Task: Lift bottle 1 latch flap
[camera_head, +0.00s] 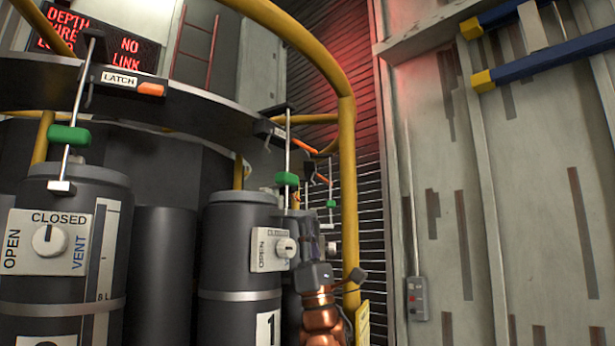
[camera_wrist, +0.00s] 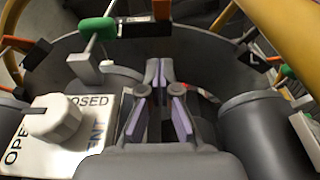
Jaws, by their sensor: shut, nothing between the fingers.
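Bottle 1 (camera_head: 240,225) is a dark cylinder with a white number plate low on its front. Its orange latch flap (camera_head: 302,146) sits on the black rail above it, right of a rod with a green grip (camera_head: 287,179). An orange flap also shows at the top of the wrist view (camera_wrist: 162,9), beside the green grip (camera_wrist: 97,27). My gripper (camera_wrist: 160,68) is shut and empty, its purple-sided fingers pointing towards the rail and apart from the flap. In the head view my gripper (camera_head: 303,222) is small and partly hidden, right of bottle 1 and below the flap.
A white valve knob (camera_wrist: 55,118) on a labelled plate lies left of my fingers. A yellow guard pipe (camera_head: 348,200) stands close right of my arm. Another bottle (camera_head: 60,265) with its LATCH flap (camera_head: 151,89) stands at left. Another dark cylinder (camera_wrist: 262,135) is right of my fingers.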

